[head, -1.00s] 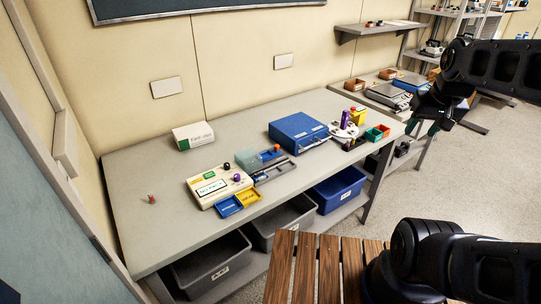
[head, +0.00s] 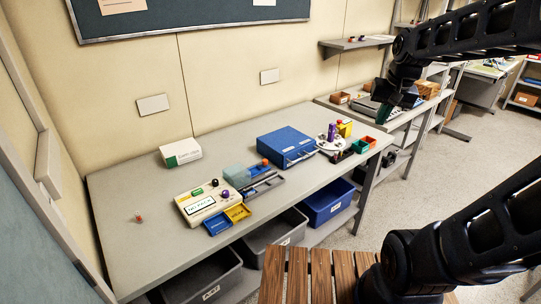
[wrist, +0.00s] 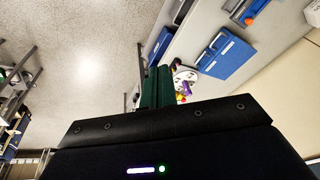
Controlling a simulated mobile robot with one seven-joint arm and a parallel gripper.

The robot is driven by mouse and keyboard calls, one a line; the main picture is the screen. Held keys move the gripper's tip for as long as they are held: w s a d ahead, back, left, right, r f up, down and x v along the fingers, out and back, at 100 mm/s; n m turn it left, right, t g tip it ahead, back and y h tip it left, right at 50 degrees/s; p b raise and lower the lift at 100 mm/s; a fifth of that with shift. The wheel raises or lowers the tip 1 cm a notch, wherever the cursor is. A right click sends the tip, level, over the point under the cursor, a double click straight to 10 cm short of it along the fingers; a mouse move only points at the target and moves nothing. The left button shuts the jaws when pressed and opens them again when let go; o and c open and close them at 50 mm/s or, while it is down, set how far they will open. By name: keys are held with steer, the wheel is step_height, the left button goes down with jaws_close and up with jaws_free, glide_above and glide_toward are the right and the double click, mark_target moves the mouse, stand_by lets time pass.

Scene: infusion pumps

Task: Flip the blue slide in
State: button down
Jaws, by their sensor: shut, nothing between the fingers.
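A cream device (head: 206,203) with a "NO PACK" screen stands on the grey table. At its front edge, a blue tray-like piece (head: 217,225) sits beside a yellow one (head: 238,213). Behind it, a small blue part (head: 254,170) with an orange knob lies by a pale clear block (head: 237,175). I cannot tell which blue part is the slide. My gripper (head: 384,113) is up at the right, well away from the device, with nothing in it. In the wrist view its green fingers (wrist: 155,86) are close together; the device is not clearly visible there.
A blue case (head: 286,146) and a white round holder (head: 331,142) with coloured items stand to the right. A white box (head: 181,152) is at the back left. Bins sit under the table, and a slatted wooden surface (head: 300,277) is in front. The left table area is mostly clear.

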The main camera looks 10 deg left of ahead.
mark_target(258, 167)
steer(key=w+a+f+m+g+y, duration=0.1)
steer(key=w+a+f+g, duration=0.15)
steer(key=w+a, duration=0.6)
steer(key=w+a+f+m+g, duration=0.15)
steer(key=w+a+f, duration=0.25)
steer(key=w+a, duration=0.4)
steer(key=w+a+f+m, duration=0.1)
steer(key=w+a+f, duration=0.2)
steer(key=a+f, duration=0.1)
steer(key=w+a+f+g, duration=0.1)
steer(key=w+a+f, duration=0.2)
steer(key=a+f, duration=0.2)
steer(key=w+a+f+m+g, duration=0.1)
steer(key=w+a+f, duration=0.2)
steer(key=a+f, duration=0.2)
steer(key=shift+w+a+f+m, duration=0.15)
steer(key=shift+w+a+m, duration=0.25)
steer(key=shift+a, duration=0.3)
steer(key=shift+w+a+f+g, duration=0.1)
steer(key=shift+a+f+g, duration=0.2)
steer(key=shift+a+f, duration=0.05)
